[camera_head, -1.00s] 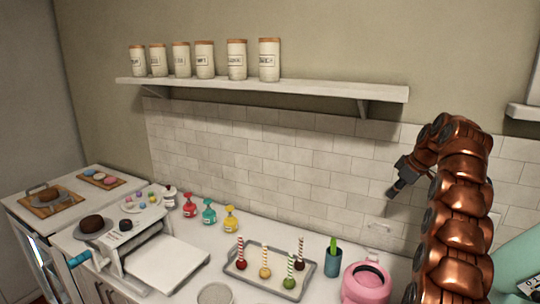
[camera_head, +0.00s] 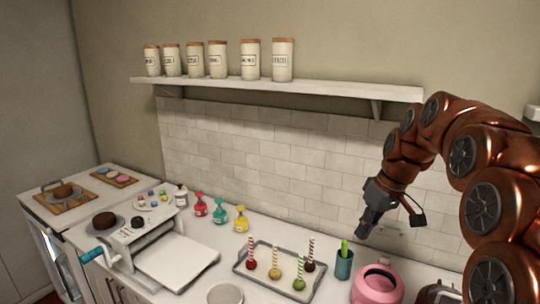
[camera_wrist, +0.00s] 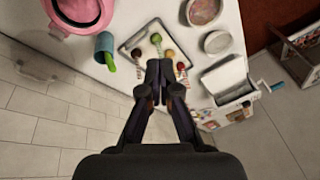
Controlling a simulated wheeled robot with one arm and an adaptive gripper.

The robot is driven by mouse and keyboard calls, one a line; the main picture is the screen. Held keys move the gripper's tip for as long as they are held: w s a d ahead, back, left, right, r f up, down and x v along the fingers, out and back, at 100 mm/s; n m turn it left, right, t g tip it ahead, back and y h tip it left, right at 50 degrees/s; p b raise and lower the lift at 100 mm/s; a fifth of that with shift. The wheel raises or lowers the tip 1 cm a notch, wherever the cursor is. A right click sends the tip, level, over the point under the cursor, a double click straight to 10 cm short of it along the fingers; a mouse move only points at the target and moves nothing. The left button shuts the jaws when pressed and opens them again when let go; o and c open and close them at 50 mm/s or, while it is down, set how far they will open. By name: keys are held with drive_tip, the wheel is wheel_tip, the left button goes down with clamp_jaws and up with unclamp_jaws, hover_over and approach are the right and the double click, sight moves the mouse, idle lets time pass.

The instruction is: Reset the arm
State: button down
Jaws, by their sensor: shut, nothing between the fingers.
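My copper-coloured arm curves in from the right in the head view. My gripper (camera_head: 366,224) hangs in front of the tiled wall, above the counter and to the right of the tray of cake pops. It points downward and is empty. In the wrist view my gripper (camera_wrist: 160,70) shows its two dark fingers brought together at the tips, with nothing between them. The tray (camera_wrist: 133,40) appears beyond the fingertips, partly covered by them.
The counter holds a grey tray (camera_head: 240,268) with several striped-stick cake pops, a teal cup (camera_head: 343,268), a pink pot (camera_head: 375,287), coloured bottles (camera_head: 219,213) and a white roller machine (camera_head: 150,240). A shelf (camera_head: 300,88) with canisters runs above. Space before the wall is free.

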drive_tip(key=s+a+f+m+g+h, duration=0.1)
drive_tip(key=s+f, duration=0.3)
drive_tip(key=s, duration=0.8)
drive_tip(key=s+a+f+m+g+h, duration=0.1)
drive_tip(key=s+f, duration=0.4)
drive_tip(key=s, duration=0.7)
drive_tip(key=s+a+f+m+g+h, duration=0.1)
drive_tip(key=s+f+m, duration=0.2)
drive_tip(key=s, duration=0.8)
drive_tip(key=shift+s+a+f+b, duration=0.35)
drive_tip(key=shift+s+f+b, duration=0.1)
drive_tip(key=shift+f, duration=0.3)
